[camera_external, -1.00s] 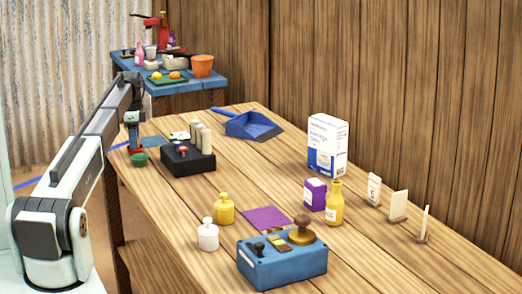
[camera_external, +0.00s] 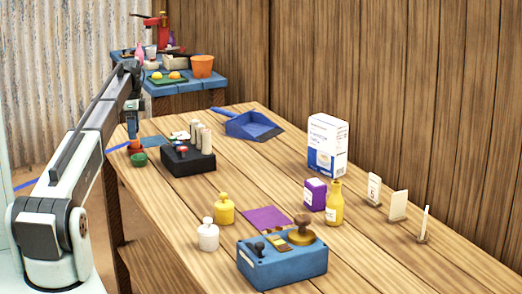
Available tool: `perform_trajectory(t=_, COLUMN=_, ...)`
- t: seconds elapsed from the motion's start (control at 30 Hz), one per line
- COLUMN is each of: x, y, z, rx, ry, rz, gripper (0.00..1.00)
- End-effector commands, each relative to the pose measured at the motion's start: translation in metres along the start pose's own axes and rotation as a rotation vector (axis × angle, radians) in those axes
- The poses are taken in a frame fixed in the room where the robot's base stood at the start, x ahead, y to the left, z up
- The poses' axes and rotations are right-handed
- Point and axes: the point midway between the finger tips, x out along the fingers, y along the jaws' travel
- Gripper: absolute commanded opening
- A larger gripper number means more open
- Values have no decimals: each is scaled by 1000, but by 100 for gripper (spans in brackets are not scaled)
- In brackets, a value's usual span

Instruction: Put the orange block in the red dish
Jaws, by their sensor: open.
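A small red dish (camera_external: 137,151) stands near the far left corner of the wooden table, just behind a green bowl. The orange block (camera_external: 135,143) shows as a small orange patch at the dish; it looks to be in it, though it is too small to be sure. My gripper (camera_external: 132,133) is open and points down just above the orange patch. Its fingertips are small and hard to make out, and I cannot tell whether they touch the block.
The green bowl (camera_external: 139,159) is close in front of the dish. A black box (camera_external: 188,162) with pale cylinders behind it stands to the right. A blue mat (camera_external: 154,141) lies beside the gripper. A blue dustpan (camera_external: 250,126) is farther right. The table's left edge is close.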

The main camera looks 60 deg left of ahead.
Motion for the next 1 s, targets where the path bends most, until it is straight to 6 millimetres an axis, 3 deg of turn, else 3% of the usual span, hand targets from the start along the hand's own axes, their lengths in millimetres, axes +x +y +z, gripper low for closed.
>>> perform_trajectory(t=0.2, x=-46, y=-2, z=0, rx=0, ry=0, rz=-3, gripper=66)
perform_trajectory(t=0.4, x=-73, y=-1, z=0, rx=0, ry=0, rz=-3, gripper=66)
perform_trajectory(t=0.6, x=-84, y=-1, z=0, rx=0, ry=0, rz=-2, gripper=66)
perform_trajectory(t=1.0, x=-86, y=0, z=0, rx=0, ry=0, rz=-2, gripper=66)
